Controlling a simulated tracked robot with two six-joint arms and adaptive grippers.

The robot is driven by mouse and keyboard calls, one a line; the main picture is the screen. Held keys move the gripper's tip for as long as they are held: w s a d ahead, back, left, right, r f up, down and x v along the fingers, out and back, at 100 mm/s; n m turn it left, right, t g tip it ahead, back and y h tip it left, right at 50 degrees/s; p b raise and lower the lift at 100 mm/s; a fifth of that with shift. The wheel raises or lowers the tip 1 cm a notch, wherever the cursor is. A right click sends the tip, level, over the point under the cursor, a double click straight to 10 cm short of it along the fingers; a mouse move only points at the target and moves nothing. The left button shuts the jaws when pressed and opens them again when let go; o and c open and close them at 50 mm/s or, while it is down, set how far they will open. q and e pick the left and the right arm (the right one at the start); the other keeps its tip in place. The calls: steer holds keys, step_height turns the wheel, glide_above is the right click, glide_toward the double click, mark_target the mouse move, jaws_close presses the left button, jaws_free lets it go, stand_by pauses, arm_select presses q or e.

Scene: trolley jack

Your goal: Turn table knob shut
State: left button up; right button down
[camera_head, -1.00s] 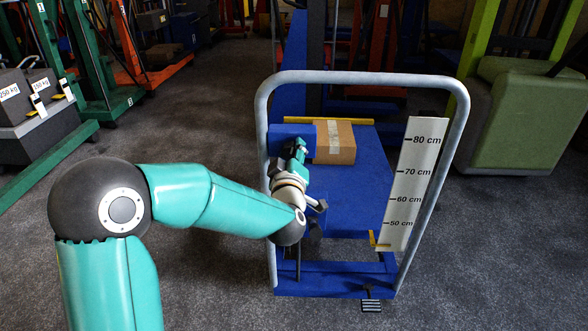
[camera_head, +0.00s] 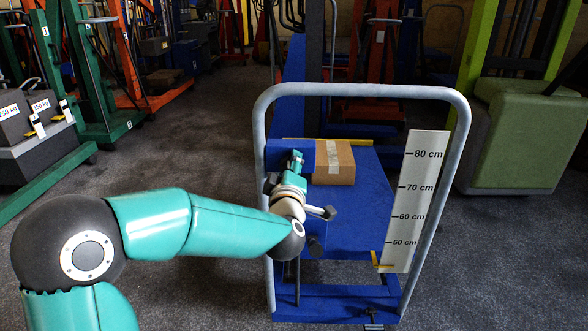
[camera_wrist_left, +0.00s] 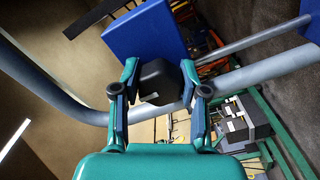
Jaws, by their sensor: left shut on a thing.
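The black table knob (camera_wrist_left: 159,84) sits between the fingers of my left gripper (camera_wrist_left: 160,70) in the left wrist view. The fingers are shut on its sides. A blue block (camera_wrist_left: 146,30) is just behind the knob. In the head view my left gripper (camera_head: 294,160) is in front of the same blue block (camera_head: 280,152), at the left upright of the trolley's grey frame. The knob is hidden there by the gripper. The trolley's blue table (camera_head: 345,215) spans the frame. My right gripper is not in view.
A cardboard box (camera_head: 333,165) stands on the table beside the blue block. The grey tube frame (camera_head: 360,90) arches around my left wrist area. A white height scale (camera_head: 416,200) is on the right. A lever with a dark tip (camera_head: 328,213) sticks out near my wrist.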

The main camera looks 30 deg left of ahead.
arm_select(q)
steer(key=o, duration=1.2)
steer(key=shift+r, duration=0.1)
steer(key=shift+c, duration=0.2)
steer(key=v, duration=1.2)
steer(key=shift+w, duration=0.1)
